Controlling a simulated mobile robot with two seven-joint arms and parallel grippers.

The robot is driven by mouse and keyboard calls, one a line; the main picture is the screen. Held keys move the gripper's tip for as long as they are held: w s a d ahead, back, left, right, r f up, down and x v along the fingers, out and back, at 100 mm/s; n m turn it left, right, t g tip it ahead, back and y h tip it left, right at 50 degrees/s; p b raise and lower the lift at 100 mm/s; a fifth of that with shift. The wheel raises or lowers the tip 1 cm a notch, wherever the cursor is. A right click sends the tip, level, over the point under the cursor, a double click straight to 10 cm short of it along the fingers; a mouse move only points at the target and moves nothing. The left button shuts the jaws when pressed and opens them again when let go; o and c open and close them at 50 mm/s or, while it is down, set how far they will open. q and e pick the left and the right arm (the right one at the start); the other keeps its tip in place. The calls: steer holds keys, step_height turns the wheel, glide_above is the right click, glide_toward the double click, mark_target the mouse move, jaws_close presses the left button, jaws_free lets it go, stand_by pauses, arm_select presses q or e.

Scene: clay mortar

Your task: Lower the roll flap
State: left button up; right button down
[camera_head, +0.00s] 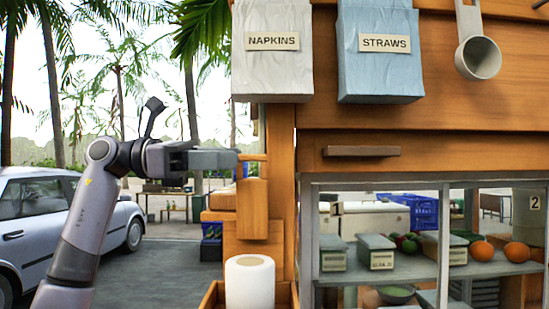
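My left gripper (236,159) reaches in from the left and points right. Its fingertips are at a small wooden piece (252,195) on the side of the wooden post, by that piece's upper end. I see the fingers edge-on, so I cannot tell whether they are open or shut on it. A white paper roll (249,283) stands upright below, in a wooden tray (211,297). Which part is the roll flap is not clear; a wooden panel (460,149) with a dark handle (362,151) also hangs above the window. My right gripper is not in view.
A napkins bag (272,75) and a straws bag (381,75) hang above, beside a ladle (478,57). A car (75,225) stands at left.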

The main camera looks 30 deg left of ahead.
mark_target(263, 158)
arm_select(q)
steer(key=p+x, duration=0.1)
steer(key=x, duration=0.5)
steer(key=shift+w+d, duration=0.15)
steer(key=shift+d, duration=0.15)
jaws_close()
